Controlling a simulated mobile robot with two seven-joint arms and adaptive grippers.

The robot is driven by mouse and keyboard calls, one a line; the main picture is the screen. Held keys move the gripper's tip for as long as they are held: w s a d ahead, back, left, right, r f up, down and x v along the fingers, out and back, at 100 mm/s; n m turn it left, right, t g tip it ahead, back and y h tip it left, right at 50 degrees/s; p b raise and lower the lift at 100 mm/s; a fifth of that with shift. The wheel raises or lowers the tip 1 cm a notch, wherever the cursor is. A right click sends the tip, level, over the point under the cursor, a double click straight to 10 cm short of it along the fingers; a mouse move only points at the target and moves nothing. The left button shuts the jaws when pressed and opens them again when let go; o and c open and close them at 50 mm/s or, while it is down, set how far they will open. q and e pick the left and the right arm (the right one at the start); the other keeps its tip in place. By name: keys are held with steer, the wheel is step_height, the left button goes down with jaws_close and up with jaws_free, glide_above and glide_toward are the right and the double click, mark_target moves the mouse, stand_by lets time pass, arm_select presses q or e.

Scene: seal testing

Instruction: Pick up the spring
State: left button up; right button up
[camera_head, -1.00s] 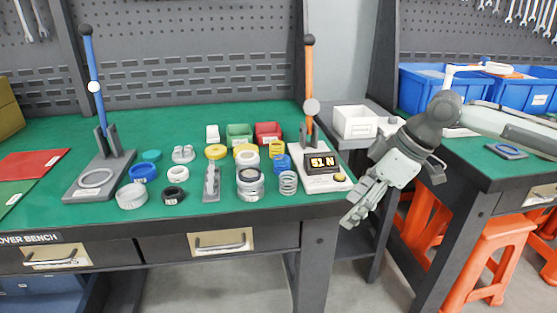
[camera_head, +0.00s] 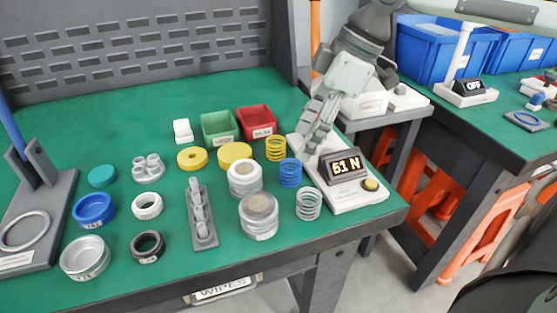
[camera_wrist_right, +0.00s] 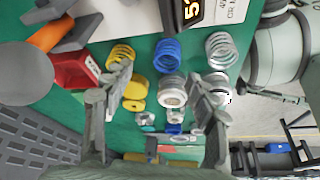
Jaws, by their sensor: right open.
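Three coil springs stand in a row on the green bench top: a yellow spring (camera_head: 276,148), a blue spring (camera_head: 290,172) and a silver spring (camera_head: 308,204). My right gripper (camera_head: 310,146) is above the bench by the display unit, close to the yellow and blue springs, pointing down. In the right wrist view its two fingers are apart with nothing held between them. There the yellow spring (camera_wrist_right: 121,54), blue spring (camera_wrist_right: 167,55) and silver spring (camera_wrist_right: 220,50) lie beyond the fingertips, the blue one most central. My left gripper is out of view.
A force display unit (camera_head: 344,166) reading 51 N stands right of the springs. Green (camera_head: 220,126) and red (camera_head: 256,121) bins are behind. The bench front edge is close.

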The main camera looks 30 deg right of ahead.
mark_target(291, 164)
steer(key=shift+s+a+f, duration=0.1)
steer(key=shift+a+f, duration=0.15)
steer(key=shift+f, duration=0.5)
steer(key=x, duration=0.2)
steer(key=b+x, duration=0.1)
steer(key=x, duration=0.1)
steer(key=shift+s+a+f, duration=0.15)
steer(key=shift+a+f, duration=0.1)
steer(key=shift+a, duration=0.1)
steer(key=shift+a+f, duration=0.15)
steer(key=shift+f, duration=0.2)
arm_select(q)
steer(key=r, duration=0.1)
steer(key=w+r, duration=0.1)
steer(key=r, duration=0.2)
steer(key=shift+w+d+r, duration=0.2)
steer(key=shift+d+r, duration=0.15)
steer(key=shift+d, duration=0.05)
arm_select(e)
steer(key=c, duration=1.2)
steer(key=shift+r, duration=0.15)
steer(key=shift+c, duration=0.2)
